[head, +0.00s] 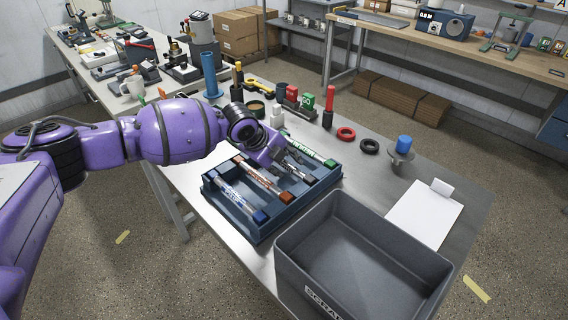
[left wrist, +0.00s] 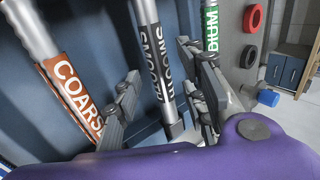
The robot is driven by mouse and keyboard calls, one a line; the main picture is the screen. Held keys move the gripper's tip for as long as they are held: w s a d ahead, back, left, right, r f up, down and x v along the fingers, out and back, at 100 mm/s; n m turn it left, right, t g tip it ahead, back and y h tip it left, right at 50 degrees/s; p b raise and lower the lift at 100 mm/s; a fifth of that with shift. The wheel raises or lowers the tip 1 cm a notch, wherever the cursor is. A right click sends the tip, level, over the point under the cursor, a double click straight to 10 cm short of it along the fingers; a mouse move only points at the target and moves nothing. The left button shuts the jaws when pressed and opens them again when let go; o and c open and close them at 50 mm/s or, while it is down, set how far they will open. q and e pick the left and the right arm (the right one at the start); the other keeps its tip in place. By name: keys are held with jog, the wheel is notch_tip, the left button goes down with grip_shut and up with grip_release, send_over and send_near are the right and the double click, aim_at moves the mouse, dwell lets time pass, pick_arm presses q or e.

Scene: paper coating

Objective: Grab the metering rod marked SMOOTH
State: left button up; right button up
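The metering rod marked SMOOTH (left wrist: 152,50) has a black label with white letters and lies in the blue rod tray (head: 227,216). In the head view, its black end (head: 309,180) shows beside my left gripper (head: 287,160). In the left wrist view, my left gripper (left wrist: 160,75) is open, with one finger on each side of this rod; whether either finger touches it is unclear. The orange-labelled COARSE rod (left wrist: 68,85) lies to its left and the green-labelled rod ending in DIUM (left wrist: 211,28) to its right. My right gripper is not in view.
A blue-ended rod (head: 240,200) lies at the tray's left side. A large grey bin (head: 298,275) stands close in front of the tray.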

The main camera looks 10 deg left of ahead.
pick_arm(q)
jog(key=shift+r, duration=0.1)
jog(key=shift+c, duration=0.2)
grip_shut()
jog(key=shift+r, duration=0.1)
